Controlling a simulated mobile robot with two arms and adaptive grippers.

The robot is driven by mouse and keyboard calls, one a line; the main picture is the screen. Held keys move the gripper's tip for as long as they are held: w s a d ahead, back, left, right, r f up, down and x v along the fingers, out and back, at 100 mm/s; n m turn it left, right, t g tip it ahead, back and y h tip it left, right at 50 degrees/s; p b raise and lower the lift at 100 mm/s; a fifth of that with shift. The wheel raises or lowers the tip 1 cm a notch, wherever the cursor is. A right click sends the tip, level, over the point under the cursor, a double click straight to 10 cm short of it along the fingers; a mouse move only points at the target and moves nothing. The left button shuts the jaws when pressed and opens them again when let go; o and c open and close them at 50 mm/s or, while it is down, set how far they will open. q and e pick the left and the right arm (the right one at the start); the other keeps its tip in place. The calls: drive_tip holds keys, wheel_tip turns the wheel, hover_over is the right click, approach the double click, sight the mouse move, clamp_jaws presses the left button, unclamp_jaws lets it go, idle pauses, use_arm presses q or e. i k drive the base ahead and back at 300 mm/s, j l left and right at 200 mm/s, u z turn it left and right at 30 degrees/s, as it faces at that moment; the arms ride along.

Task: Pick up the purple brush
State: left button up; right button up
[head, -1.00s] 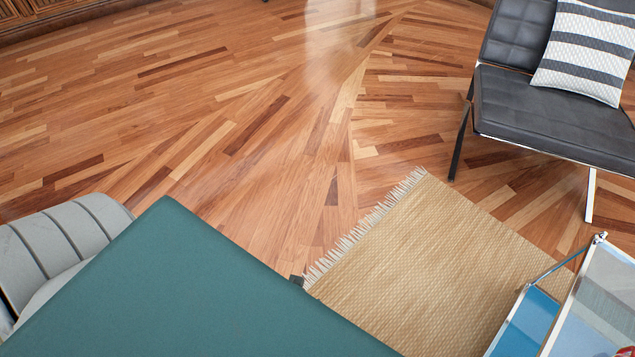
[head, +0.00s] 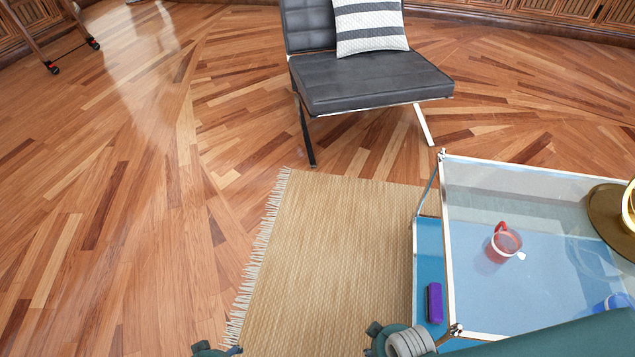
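The purple brush (head: 435,303) is a small, rounded, upright-looking block in the head view, low and right of centre. It is at the left edge of the glass-topped table (head: 449,255), over the blue lower shelf (head: 428,262). I cannot tell exactly which surface bears it. Teal and grey parts of my own body show along the bottom edge, close to the brush's lower left. No fingertips of either gripper can be made out, and nothing is seen touching the brush.
On the table are a red cup (head: 505,242), a round brass object (head: 610,215) and a blue item (head: 613,302). A woven rug (head: 325,255) lies left of the table. A black chair (head: 370,80) with a striped cushion (head: 369,27) stands behind it.

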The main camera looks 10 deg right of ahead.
sight(434, 306)
drive_tip(key=z, duration=1.65)
drive_tip(key=j+z, duration=0.25)
drive_tip(key=j, duration=0.3)
drive_tip(key=k+j+z, duration=0.25)
drive_tip(key=j, duration=0.3)
drive_tip(key=i+j, duration=0.05)
drive_tip(key=i, duration=0.05)
